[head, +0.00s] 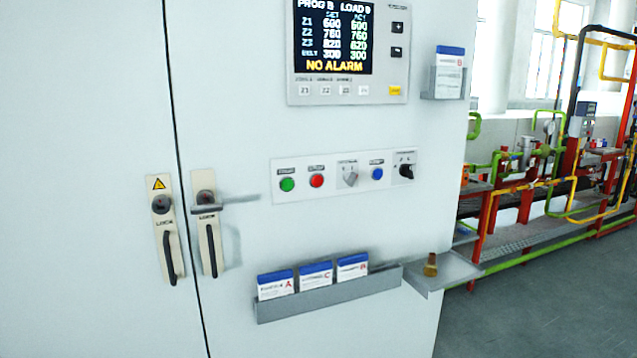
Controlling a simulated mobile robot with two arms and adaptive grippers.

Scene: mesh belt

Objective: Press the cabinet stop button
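A white button plate (343,175) is on the cabinet front (370,235), below the display. On it, from left to right, are a green button (287,184), a red button (317,181), a grey selector switch (350,175), a blue button (377,174) and a black rotary switch (406,171). The labels above them are too small to read; the red one looks like the stop button. Nothing covers the plate. Neither of my grippers shows in the head view.
A display (334,38) reads "NO ALARM". Door handles (209,232) stick out at left. A card rack (330,293) and a small shelf (443,272) with a brass-coloured object (430,266) project below the buttons. A card holder (448,83) is upper right. Pipework and open floor lie right.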

